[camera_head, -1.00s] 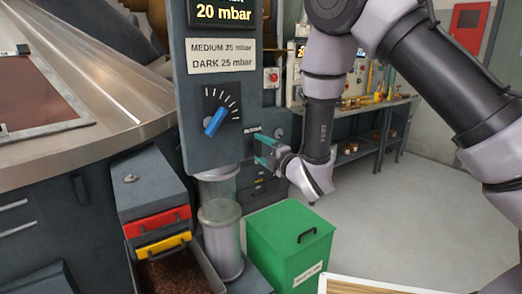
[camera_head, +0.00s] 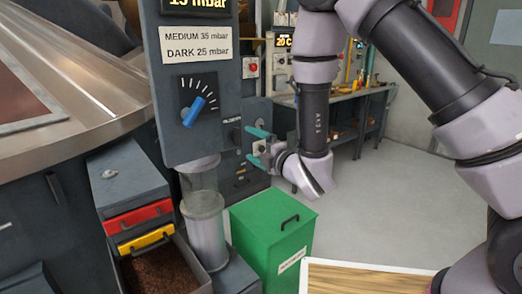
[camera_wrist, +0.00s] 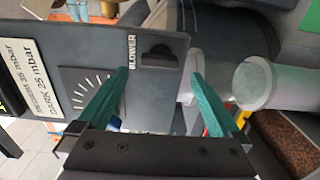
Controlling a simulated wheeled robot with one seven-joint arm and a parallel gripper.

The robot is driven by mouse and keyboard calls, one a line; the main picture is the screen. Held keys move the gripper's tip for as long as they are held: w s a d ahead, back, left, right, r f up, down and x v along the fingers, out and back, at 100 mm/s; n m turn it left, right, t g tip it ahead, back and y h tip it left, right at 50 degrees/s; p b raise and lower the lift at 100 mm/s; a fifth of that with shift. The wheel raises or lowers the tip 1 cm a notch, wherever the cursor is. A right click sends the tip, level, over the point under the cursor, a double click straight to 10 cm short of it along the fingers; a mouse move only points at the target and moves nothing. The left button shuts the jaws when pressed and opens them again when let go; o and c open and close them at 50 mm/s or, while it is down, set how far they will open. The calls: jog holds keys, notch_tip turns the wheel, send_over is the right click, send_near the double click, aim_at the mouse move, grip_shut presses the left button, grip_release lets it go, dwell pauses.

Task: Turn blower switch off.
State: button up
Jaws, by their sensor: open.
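The grey control panel (camera_head: 175,145) stands left of my gripper in the head view. The blower switch (camera_wrist: 160,55), a black knob, sits beside the white "BLOWER" label (camera_wrist: 131,54) in the wrist view. Both show above and between my fingertips there. In the head view the label (camera_head: 232,120) is small at the panel's right side, and the switch below it is dark and hard to make out. My gripper (camera_head: 256,147) is open with green fingers, empty, and appears apart from the panel. The gripper also shows in the wrist view (camera_wrist: 160,82). The display (camera_head: 197,4) reads 15 mbar.
A blue dial knob (camera_head: 193,112) is on the panel, left of the label. Below stand a glass cylinder (camera_head: 203,215), a green bin (camera_head: 270,235) and red and yellow drawers (camera_head: 138,216). Open floor (camera_head: 375,200) lies to the right.

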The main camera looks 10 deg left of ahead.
jog(key=v, duration=0.4)
jog(key=shift+s+d, duration=0.25)
jog(key=shift+d, duration=0.1)
jog(key=w+d+r+m+t+h, duration=0.1)
jog(key=w+d+r+m+h, duration=0.3)
jog(key=w+d+r+m, duration=0.3)
jog(key=w+d+r+m+t+h, duration=0.1)
jog(key=w+d+r+m+h, duration=0.35)
jog(key=d+m, duration=0.5)
jog(key=s+d+r+m+g+h, duration=0.1)
jog(key=s+d+r+m, duration=0.1)
jog(key=d+r+m, duration=0.3)
jog(key=s+d+r+m+g+h, duration=0.1)
jog(key=s+d+r+m+g, duration=0.1)
jog(key=d, duration=0.5)
jog(key=s+d+r+m+g, duration=0.1)
jog(key=s+d+m, duration=0.1)
jog(key=s, duration=0.4)
jog(key=s+d+r+m+g, duration=0.1)
jog(key=s+d+m, duration=0.2)
jog(key=s, duration=0.3)
jog(key=s+d+r+m+g+h, duration=0.1)
jog(key=s+d+r+m, duration=0.1)
jog(key=s, duration=0.4)
jog(key=shift+s+d+m+g, duration=0.2)
jog(key=shift+d+m+g, duration=0.1)
jog(key=shift+d+m, duration=0.45)
jog(key=shift+a+r, duration=0.1)
